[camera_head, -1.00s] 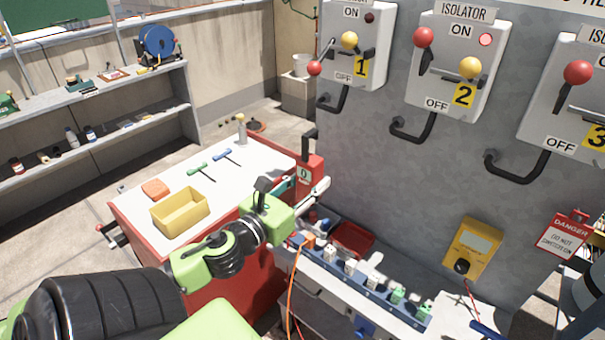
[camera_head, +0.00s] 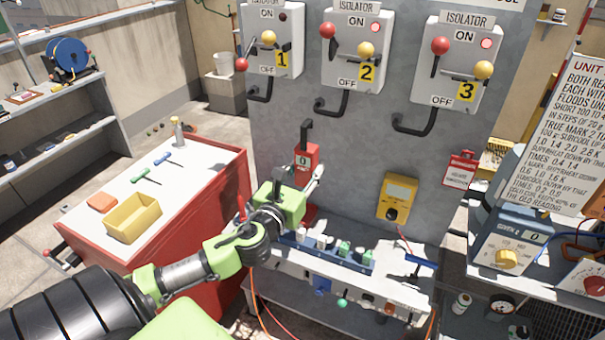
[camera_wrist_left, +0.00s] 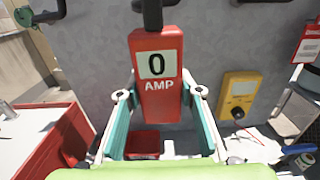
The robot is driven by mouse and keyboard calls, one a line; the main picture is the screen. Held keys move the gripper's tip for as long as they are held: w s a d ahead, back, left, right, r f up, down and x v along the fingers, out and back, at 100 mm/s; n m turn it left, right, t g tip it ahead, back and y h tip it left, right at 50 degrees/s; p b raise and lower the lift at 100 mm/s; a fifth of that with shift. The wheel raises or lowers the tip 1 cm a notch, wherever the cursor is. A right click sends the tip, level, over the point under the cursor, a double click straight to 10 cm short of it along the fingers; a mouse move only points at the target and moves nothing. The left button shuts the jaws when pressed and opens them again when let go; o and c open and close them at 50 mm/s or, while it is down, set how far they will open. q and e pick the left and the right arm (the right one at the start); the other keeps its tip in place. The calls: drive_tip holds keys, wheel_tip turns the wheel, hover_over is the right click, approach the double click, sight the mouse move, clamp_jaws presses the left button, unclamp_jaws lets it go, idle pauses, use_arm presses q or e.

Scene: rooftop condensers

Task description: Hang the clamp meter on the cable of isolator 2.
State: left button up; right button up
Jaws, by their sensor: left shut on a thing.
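The clamp meter (camera_head: 306,158) is red with a black jaw on top. Its face reads 0 AMP in the left wrist view (camera_wrist_left: 157,100). My left gripper (camera_head: 299,186) is shut on it and holds it upright in front of the grey panel; its fingers flank the body in the wrist view (camera_wrist_left: 158,92). Isolator 2 (camera_head: 356,48) has a bent black cable (camera_head: 333,108) below it. The jaw is just below and left of this cable in the head view, apart from it; the depth gap is unclear. My right gripper is not in view.
Isolator 1 (camera_head: 274,40) and isolator 3 (camera_head: 458,60) flank isolator 2, each with a similar cable. A yellow meter (camera_head: 397,198) is on the panel. A bench (camera_head: 375,285) with a blue socket strip stands below. A red cart (camera_head: 205,215) is at left.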

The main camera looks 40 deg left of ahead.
use_arm(q)
drive_tip(key=shift+w+a, duration=0.15)
drive_tip(key=shift+w, duration=0.55)
drive_tip(key=shift+b+x, duration=1.4)
drive_tip(key=shift+x, duration=4.25)
drive_tip(key=shift+f+b, duration=0.5)
drive_tip(key=shift+f, duration=0.2)
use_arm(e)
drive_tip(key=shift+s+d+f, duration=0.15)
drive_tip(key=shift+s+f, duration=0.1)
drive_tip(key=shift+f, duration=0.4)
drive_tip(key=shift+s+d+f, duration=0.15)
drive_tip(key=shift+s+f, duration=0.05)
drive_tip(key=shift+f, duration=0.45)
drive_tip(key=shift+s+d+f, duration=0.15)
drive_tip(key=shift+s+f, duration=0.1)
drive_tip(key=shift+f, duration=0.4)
use_arm(q)
drive_tip(key=o, duration=1.3)
